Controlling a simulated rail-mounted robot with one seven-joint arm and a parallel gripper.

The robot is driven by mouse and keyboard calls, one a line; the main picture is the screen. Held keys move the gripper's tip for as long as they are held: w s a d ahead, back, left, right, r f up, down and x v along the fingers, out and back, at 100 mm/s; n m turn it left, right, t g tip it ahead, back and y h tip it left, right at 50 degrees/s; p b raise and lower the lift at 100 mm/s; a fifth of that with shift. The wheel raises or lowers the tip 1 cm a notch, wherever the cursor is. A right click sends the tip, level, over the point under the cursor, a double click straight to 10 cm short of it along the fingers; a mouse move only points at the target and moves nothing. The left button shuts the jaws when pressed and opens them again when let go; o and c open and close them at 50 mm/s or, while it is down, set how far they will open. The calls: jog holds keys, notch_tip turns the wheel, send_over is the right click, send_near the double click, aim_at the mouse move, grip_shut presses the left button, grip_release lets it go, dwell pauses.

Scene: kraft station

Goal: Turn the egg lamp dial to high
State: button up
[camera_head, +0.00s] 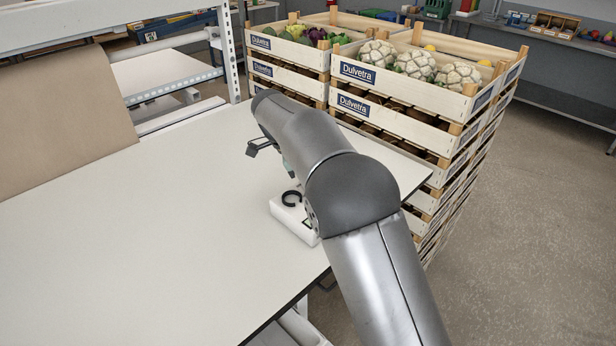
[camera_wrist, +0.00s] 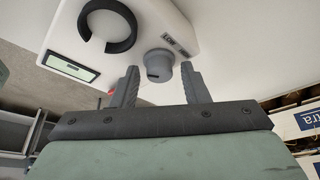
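The egg lamp is a white box (camera_head: 284,213) with a black ring (camera_head: 291,198) on top, near the right edge of the table. My arm covers part of it. In the wrist view the white lamp body (camera_wrist: 140,15) carries the black ring (camera_wrist: 107,26), a dark window with a green strip (camera_wrist: 68,66), and a grey round dial (camera_wrist: 159,65) with small labels beside it. The head view hides the fingers and dial.
The white table (camera_head: 130,240) is largely bare to the left of the lamp. Stacked wooden crates (camera_head: 410,85) with vegetables stand close behind the table's right end. A brown board (camera_head: 65,120) stands at the left, by a metal shelf frame (camera_head: 229,50).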

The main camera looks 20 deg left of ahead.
dwell(0.3)
jog(key=p+v, duration=0.3)
jog(key=v, duration=1.4)
jog(key=shift+r, duration=0.2)
jog(key=s+d+r+n+g+y, duration=0.15)
jog(key=d+n, duration=0.45)
jog(key=d, duration=1.9)
jog(key=s+d+f+n+y, duration=0.1)
jog(key=s+d+f+n, duration=0.1)
jog(key=s+d+f, duration=0.3)
jog(key=s+d+f+n, duration=0.2)
jog(key=s+d+f, duration=0.2)
jog(key=s, duration=0.8)
jog(key=s+d+f+n+y, duration=0.1)
jog(key=s+d+f+n, duration=0.2)
jog(key=s+d+f, duration=0.2)
jog(key=s+d, duration=0.2)
jog(key=s, duration=0.2)
jog(key=shift+f+y, duration=0.35)
